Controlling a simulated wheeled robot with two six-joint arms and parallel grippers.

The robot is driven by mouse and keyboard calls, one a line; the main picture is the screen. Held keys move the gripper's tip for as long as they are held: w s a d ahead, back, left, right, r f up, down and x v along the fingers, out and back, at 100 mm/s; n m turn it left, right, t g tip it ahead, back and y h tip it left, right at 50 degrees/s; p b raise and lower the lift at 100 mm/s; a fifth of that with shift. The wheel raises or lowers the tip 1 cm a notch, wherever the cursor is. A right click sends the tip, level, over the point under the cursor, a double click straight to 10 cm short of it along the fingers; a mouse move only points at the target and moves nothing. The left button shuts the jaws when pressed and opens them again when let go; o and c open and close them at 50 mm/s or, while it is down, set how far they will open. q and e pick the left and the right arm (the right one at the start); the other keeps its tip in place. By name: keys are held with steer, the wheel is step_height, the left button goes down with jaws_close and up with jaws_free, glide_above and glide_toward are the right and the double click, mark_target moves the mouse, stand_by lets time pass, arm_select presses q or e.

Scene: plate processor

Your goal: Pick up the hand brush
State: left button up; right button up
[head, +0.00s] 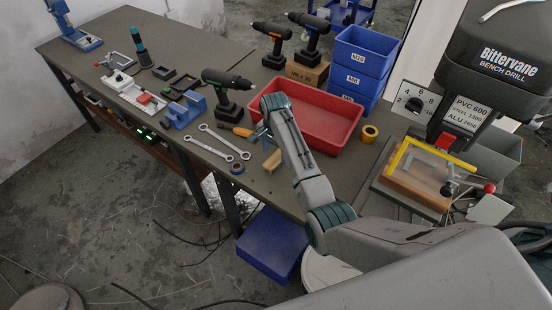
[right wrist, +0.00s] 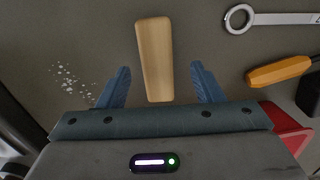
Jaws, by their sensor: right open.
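The hand brush (head: 272,160) shows as a pale wooden piece near the front edge of the bench in the head view. In the right wrist view the brush (right wrist: 155,60) lies lengthwise between the two blue fingers, with gaps on both sides. Any bristles are hidden below the wood. My right gripper (head: 262,137) is open above the bench beside the brush, and its fingers (right wrist: 160,68) do not touch it. My left gripper is not in view.
A red bin (head: 345,132) stands close behind the right gripper. Pale specks (right wrist: 70,80) lie on the bench left of the fingers.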

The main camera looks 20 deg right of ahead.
mark_target(277, 157)
steer(key=f, duration=0.2)
steer(key=f+p, duration=0.1)
steer(key=f, duration=0.1)
steer(key=shift+s+d, duration=0.15)
steer(key=shift+d, duration=0.1)
steer(key=shift+f, duration=0.15)
steer(key=c, duration=1.1)
